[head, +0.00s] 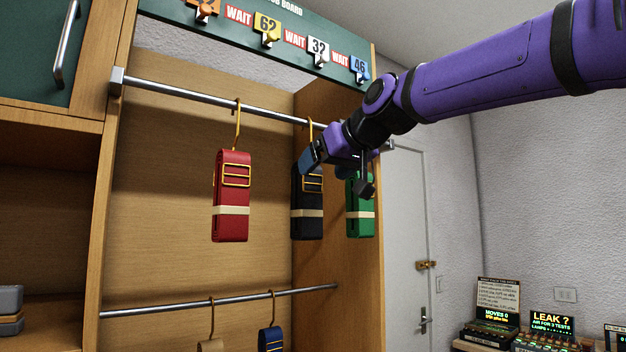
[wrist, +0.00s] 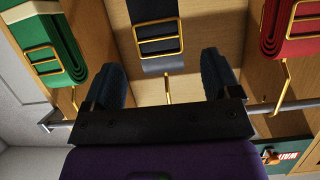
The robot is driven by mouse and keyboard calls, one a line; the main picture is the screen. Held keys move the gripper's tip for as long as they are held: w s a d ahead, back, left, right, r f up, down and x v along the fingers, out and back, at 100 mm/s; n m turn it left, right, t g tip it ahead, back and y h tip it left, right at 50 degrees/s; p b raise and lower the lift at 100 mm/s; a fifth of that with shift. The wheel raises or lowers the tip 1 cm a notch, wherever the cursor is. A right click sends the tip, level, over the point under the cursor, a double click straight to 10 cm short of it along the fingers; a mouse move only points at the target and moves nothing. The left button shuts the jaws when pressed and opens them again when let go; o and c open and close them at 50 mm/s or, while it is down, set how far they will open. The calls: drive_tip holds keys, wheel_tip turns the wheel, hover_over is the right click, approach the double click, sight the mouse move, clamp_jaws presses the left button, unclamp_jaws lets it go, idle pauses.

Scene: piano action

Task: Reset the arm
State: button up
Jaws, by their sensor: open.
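My purple arm reaches in from the right in the head view, and my gripper (head: 335,172) is in front of the upper rail near the black hanging case (head: 307,220). In the wrist view my gripper (wrist: 168,88) is open, its two dark fingers apart with the black case's gold hook between them in the picture. I cannot tell whether a finger touches the hook. The black case (wrist: 155,28) hangs beyond the fingers. The green case (head: 360,212) hangs right of it in the head view, partly behind my gripper.
A red case (head: 231,195) hangs left on the upper rail (head: 200,95). A lower rail (head: 240,298) holds a tan case (head: 211,345) and a blue case (head: 270,340). A board with numbered tags (head: 267,28) is above. The wooden side panel (head: 335,262) stands close to my gripper.

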drive_tip(key=s+d+f+m+g+h, duration=0.2)
drive_tip(key=s+d+f, duration=0.6)
drive_tip(key=f, duration=0.3)
drive_tip(key=s+d+f+m+g+h, duration=0.2)
drive_tip(key=s+d+f+h, duration=0.1)
drive_tip(key=s+d+f, duration=0.6)
drive_tip(key=s+d+f+m+g+h, duration=0.2)
drive_tip(key=s+d+f, duration=0.6)
drive_tip(key=s+f, duration=0.4)
drive_tip(key=shift+d+f+m+h, duration=0.3)
drive_tip(key=shift+f+m, duration=0.1)
drive_tip(key=shift+f, duration=0.55)
